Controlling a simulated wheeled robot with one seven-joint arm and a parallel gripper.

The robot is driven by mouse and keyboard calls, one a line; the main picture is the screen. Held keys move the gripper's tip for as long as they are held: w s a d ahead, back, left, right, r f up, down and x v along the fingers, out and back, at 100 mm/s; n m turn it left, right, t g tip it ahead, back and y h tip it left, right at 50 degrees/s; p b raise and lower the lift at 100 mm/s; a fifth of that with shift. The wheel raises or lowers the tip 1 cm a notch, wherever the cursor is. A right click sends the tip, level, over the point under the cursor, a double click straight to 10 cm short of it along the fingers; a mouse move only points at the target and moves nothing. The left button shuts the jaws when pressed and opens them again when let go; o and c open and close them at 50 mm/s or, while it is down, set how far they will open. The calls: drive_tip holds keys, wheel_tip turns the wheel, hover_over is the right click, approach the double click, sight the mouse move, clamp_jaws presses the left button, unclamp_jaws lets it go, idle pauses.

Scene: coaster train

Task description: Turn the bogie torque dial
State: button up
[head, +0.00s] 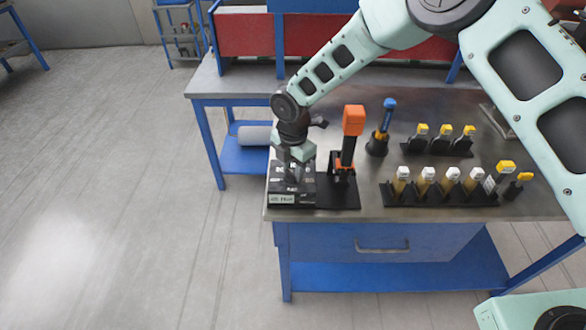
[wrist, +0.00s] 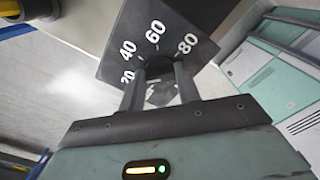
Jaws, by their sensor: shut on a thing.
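The torque dial unit (head: 275,187) is a dark box at the front left corner of the workbench, with a small pale readout (head: 282,199) too small to read. In the wrist view its dark scale plate (wrist: 172,22) shows the numbers 20, 40, 60 and 80. My gripper (head: 294,168) points down over the unit. In the wrist view its two fingers stand on either side of the dark dial knob (wrist: 158,68), shut on it. The fingers hide part of the knob, and I cannot tell where its pointer sits.
An orange and black tool (head: 353,121) stands upright just right of the dial unit. A blue-handled tool (head: 387,115) stands behind it. The bench's (head: 240,85) left and front edges are close to the unit.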

drive_tip(key=m+b, duration=0.3)
drive_tip(key=m, duration=0.1)
drive_tip(key=shift+f+m+b, duration=0.1)
drive_tip(key=shift+m+b, duration=0.2)
drive_tip(key=shift+m, duration=0.1)
drive_tip(key=m+b, duration=0.2)
drive_tip(key=m, duration=0.2)
drive_tip(key=shift+m, duration=0.3)
drive_tip(key=m+b, duration=0.2)
drive_tip(key=m, duration=0.3)
drive_tip(key=shift+s+r+m+b, duration=0.15)
drive_tip(key=shift+m+b, duration=0.6)
drive_tip(key=shift+m, duration=1.65)
drive_tip(key=o, duration=1)
